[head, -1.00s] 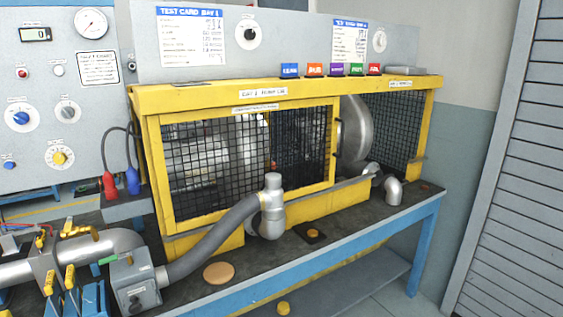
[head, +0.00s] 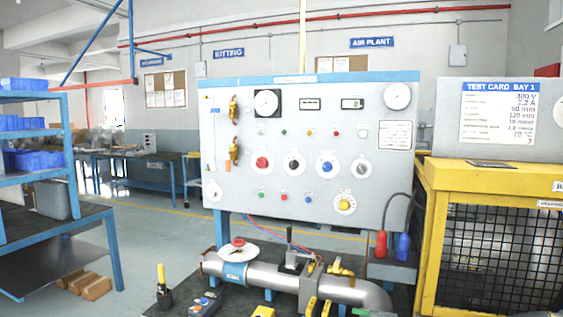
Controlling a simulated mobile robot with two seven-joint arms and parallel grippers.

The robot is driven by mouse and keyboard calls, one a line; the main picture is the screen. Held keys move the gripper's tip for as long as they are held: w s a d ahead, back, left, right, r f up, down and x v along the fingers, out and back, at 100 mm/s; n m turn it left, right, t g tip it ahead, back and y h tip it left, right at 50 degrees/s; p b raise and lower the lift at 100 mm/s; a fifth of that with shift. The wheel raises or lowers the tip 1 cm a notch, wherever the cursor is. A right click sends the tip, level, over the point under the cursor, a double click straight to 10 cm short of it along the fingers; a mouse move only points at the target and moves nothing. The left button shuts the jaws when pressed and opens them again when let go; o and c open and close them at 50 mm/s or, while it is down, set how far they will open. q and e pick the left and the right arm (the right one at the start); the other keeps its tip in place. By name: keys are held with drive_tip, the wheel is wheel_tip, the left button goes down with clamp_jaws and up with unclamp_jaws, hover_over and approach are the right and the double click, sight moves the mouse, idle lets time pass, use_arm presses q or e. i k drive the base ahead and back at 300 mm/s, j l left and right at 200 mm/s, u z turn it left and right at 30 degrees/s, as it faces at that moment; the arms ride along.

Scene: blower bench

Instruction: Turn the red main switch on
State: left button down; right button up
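A red rotary knob (head: 262,162) on a white round plate sits at the left of a row of knobs on the grey control panel (head: 225,185). It is the largest red control on the panel face, and its small markings are too fine to read. Black (head: 293,164), blue (head: 327,167) and grey (head: 361,170) knobs stand to its right in the same row. Nothing covers the red knob. Neither of my grippers shows in the head view.
Below the panel, a bench carries a grey pipe (head: 265,277) with a red-and-white handwheel (head: 238,246). A yellow mesh cage (head: 428,250) stands at right, beside red (head: 381,244) and blue (head: 403,246) plugs. Blue shelving (head: 66,140) is at left, with open floor between.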

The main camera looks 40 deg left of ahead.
sight(262, 162)
drive_tip(key=u, duration=1.35)
drive_tip(key=i+j, duration=0.15)
drive_tip(key=j, duration=0.3)
drive_tip(key=i+j, duration=0.15)
drive_tip(key=j, duration=0.25)
drive_tip(key=i+j+z, duration=0.1)
drive_tip(key=j, duration=0.35)
drive_tip(key=i+j, duration=0.15)
drive_tip(key=j, duration=0.3)
drive_tip(key=i+j, duration=0.1)
drive_tip(key=j, duration=0.35)
drive_tip(key=i+j+z, duration=0.1)
drive_tip(key=j, duration=0.35)
drive_tip(key=i+j, duration=0.15)
drive_tip(key=j, duration=0.3)
drive_tip(key=i+j, duration=0.1)
drive_tip(key=j, duration=0.35)
drive_tip(key=z, duration=0.05)
